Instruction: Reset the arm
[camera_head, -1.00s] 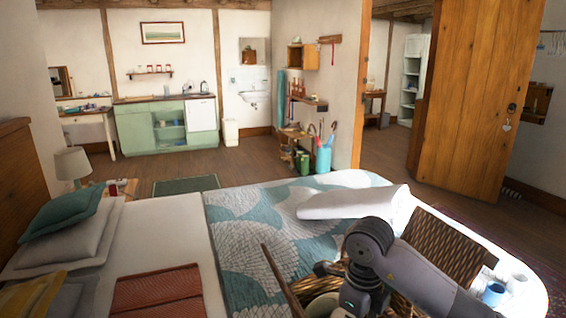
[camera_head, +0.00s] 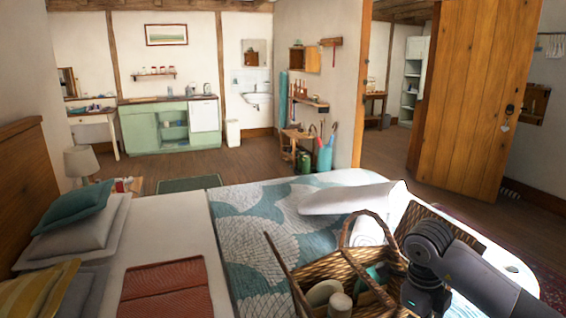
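My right arm (camera_head: 455,270) comes in from the lower right and bends down at a dark joint, over the right side of a wicker basket (camera_head: 330,268). Its lower end leaves the bottom edge of the picture, so the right gripper's fingers do not show. My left arm and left gripper are not in view. The open basket stands on the foot of the bed, its lid raised. A pale round item (camera_head: 322,293), a light cylinder (camera_head: 340,305) and a green item (camera_head: 375,277) lie in it.
A wooden door (camera_head: 475,100) stands at the right. The floor (camera_head: 185,165) beyond the bed is largely clear.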

